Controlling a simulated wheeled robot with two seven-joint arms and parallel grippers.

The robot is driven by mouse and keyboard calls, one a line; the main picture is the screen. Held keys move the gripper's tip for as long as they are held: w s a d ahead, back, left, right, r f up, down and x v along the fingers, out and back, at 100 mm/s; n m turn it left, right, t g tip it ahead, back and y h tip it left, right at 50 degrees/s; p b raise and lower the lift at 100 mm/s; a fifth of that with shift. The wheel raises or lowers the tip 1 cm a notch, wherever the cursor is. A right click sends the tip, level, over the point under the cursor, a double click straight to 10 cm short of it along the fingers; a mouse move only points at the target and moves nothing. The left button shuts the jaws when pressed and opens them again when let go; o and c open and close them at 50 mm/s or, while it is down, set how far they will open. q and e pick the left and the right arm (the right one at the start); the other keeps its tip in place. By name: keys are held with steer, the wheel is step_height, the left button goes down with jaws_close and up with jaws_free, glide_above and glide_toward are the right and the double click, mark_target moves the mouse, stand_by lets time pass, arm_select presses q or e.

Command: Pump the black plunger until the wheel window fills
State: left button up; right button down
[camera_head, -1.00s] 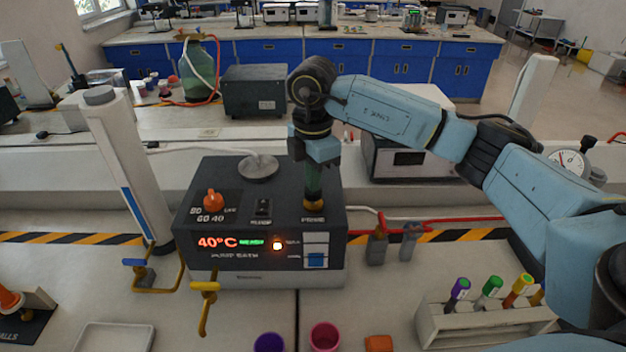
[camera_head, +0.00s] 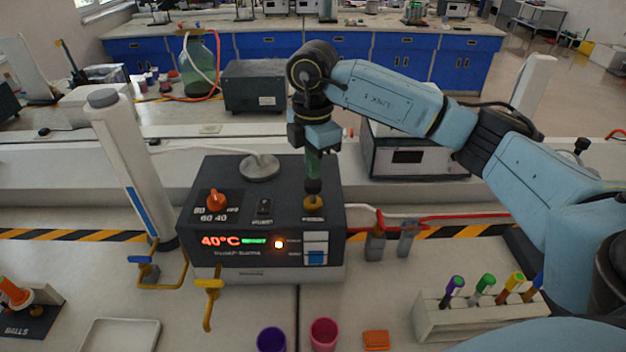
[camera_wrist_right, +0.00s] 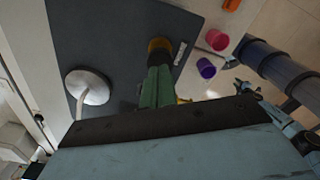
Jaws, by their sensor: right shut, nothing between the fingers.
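The dark pump box (camera_head: 215,255) stands on the bench with a lit red "40°C" display. The black plunger (camera_head: 313,187) stands in a brass collar (camera_head: 313,204) at its top right. My right gripper (camera_head: 314,176), with green fingers, points down directly above the plunger, shut and empty; I cannot tell whether the tips touch it. In the right wrist view the shut fingers (camera_wrist_right: 160,72) point at the brass collar (camera_wrist_right: 160,46). A small upright window (camera_head: 316,249) on the box front is white above and blue below; I cannot tell whether it is the wheel window. My left gripper is out of view.
An orange knob (camera_head: 217,201) and a pale round dish (camera_head: 260,168) are on the box top. Purple (camera_head: 271,340) and pink (camera_head: 323,334) cups and a tube rack (camera_head: 470,312) are in front.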

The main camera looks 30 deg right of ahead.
step_height(320, 180, up, 5)
steer(key=p, duration=0.4)
steer(key=shift+r, duration=0.1)
stand_by(0.4)
